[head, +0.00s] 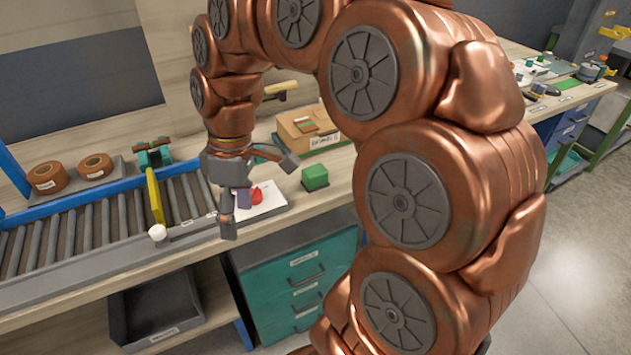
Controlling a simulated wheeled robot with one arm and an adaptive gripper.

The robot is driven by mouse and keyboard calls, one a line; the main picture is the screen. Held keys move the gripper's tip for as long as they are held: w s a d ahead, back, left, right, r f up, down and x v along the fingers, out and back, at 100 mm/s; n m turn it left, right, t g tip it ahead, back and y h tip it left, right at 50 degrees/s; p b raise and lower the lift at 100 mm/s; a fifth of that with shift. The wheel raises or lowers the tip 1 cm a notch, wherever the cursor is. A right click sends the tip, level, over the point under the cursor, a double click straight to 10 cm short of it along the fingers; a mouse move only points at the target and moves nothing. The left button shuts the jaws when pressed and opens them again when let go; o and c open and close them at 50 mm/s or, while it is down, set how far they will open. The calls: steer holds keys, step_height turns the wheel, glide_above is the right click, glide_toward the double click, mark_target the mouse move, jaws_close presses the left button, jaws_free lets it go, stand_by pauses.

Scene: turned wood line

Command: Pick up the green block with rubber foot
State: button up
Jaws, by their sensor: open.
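The green block (314,177) sits on the workbench, right of my gripper and near the bench's front edge. A rubber foot cannot be made out on it. My gripper (256,193) is open, with its fingers spread, one pointing down and one to the right. It is left of the green block and apart from it in the picture. A red piece (257,196) and a purple piece (243,199) show between the fingers, by a white sheet (268,206). Whether the fingers touch them cannot be told.
A cardboard box (306,128) stands behind the green block. A roller conveyor (100,220) with a yellow bar (154,196) and a white knob (157,232) lies left. Brown tape rolls (48,177) sit behind it. Teal drawers (305,285) are below the bench.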

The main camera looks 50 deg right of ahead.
steer(key=w+d+n+b, duration=0.1)
steer(key=w+d+n, duration=0.1)
steer(key=w+d, duration=0.3)
steer(key=n+t+y+b, duration=0.2)
steer(key=n+t+b, duration=0.1)
steer(key=n, duration=0.2)
glide_above(316, 169)
steer(key=d, duration=0.2)
steer(key=f, duration=0.5)
steer(key=shift+s+a+f, duration=0.25)
steer(key=shift+s, duration=0.1)
steer(key=shift+d+f, duration=0.1)
steer(key=shift+d, duration=0.05)
steer(key=shift+f, duration=0.2)
steer(key=shift+x, duration=1)
steer(key=shift+s+d+p+x, duration=0.1)
steer(key=shift+p+x, duration=0.3)
steer(key=shift+x, duration=0.95)
steer(key=shift+s+d+p+x, duration=0.1)
steer(key=shift+p+x, duration=0.3)
steer(key=shift+x, duration=0.9)
steer(key=shift+f, duration=0.15)
steer(key=c, duration=1.3)
